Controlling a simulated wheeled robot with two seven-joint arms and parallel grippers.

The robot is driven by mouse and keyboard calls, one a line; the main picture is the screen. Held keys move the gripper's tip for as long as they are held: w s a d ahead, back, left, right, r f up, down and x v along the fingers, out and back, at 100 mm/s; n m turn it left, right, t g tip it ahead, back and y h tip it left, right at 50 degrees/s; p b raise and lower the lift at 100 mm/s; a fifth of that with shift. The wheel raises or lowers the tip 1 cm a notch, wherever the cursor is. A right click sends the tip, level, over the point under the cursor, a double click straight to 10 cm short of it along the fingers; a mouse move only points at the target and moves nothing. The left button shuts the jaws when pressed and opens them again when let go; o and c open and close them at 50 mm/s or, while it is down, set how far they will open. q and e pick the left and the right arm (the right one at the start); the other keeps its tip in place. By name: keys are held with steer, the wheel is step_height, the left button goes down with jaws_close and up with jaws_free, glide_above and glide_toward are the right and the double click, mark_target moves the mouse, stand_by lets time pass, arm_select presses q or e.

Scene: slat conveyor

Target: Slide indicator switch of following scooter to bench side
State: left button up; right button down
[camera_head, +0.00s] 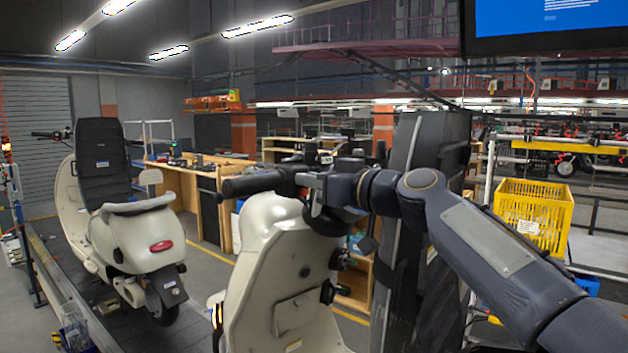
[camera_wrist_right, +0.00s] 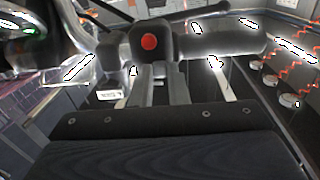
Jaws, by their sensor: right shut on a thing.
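The near cream scooter (camera_head: 275,275) stands in front of me with its black handlebar (camera_head: 252,184) towards me. My right gripper (camera_head: 306,181) reaches in from the right to the switch housing by the handlebar grip. In the right wrist view, a black switch housing with a red button (camera_wrist_right: 149,41) sits on the bar, and the two fingers of my right gripper (camera_wrist_right: 160,78) end close together just below the button. The gripper is shut on the indicator switch, which is mostly hidden by the fingertips. My left gripper is not in view.
Another cream scooter (camera_head: 150,240) with a black-covered seat back stands further ahead on the conveyor (camera_head: 60,275) at the left. A wooden bench (camera_head: 215,185) lies beyond. A yellow crate (camera_head: 535,215) stands at right. A dark upright panel (camera_head: 425,250) is close behind my right arm.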

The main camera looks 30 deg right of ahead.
steer(key=shift+w+d+b, duration=0.15)
steer(key=shift+d+b, duration=0.3)
steer(key=shift+d, duration=0.05)
steer(key=shift+w+d+b, duration=0.15)
steer(key=shift+d+b, duration=0.25)
steer(key=shift+d, duration=0.1)
steer(key=c, duration=1.4)
jaws_free()
steer(key=shift+d, duration=0.1)
